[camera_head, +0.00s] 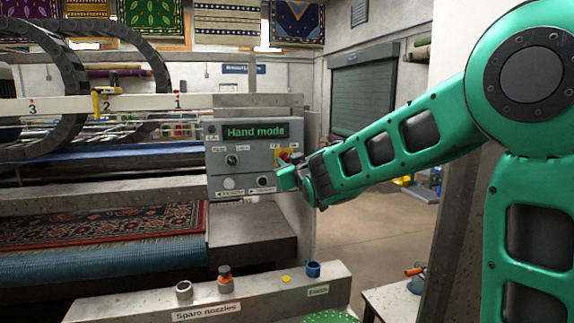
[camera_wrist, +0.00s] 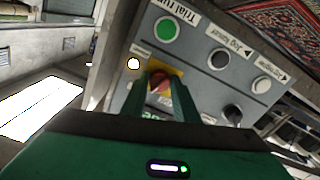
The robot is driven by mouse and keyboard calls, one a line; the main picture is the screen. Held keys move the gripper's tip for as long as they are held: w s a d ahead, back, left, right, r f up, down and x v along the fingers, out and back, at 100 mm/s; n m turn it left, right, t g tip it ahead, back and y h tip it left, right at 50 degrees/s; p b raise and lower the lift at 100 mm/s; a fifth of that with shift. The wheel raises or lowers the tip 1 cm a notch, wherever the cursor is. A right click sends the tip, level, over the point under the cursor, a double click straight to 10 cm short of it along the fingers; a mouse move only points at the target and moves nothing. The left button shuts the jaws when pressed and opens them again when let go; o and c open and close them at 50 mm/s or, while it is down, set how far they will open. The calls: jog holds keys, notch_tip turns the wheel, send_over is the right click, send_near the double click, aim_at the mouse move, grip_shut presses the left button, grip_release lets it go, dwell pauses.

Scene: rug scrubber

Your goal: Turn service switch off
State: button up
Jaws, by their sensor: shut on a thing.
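The grey control panel (camera_head: 226,158) stands in the middle of the head view, with a lit display (camera_head: 255,132) reading "Hand mode". A red switch knob on a yellow plate (camera_head: 284,154) sits at the panel's right side, partly hidden by my gripper (camera_head: 287,173). In the wrist view, the red knob (camera_wrist: 158,82) lies between the two green fingers of my gripper (camera_wrist: 163,90). The gripper is shut on the knob. Its label is not readable, and the fingers hide part of the knob and the exact angle.
In the wrist view, a green button (camera_wrist: 166,29) labelled "Trial run", dark and white buttons and a black selector knob (camera_wrist: 233,114) are close by. A ledge (camera_head: 250,299) with nozzles stands in front. Open floor (camera_head: 372,215) lies to the right.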

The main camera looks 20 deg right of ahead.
jog(key=n, duration=1)
jog(key=shift+n, duration=1.2)
jog(key=shift+a+f, duration=0.1)
jog(key=o, duration=1)
jog(key=shift+o, duration=0.2)
jog(key=shift+s, duration=0.1)
jog(key=s, duration=1)
jog(key=shift+s, duration=0.3)
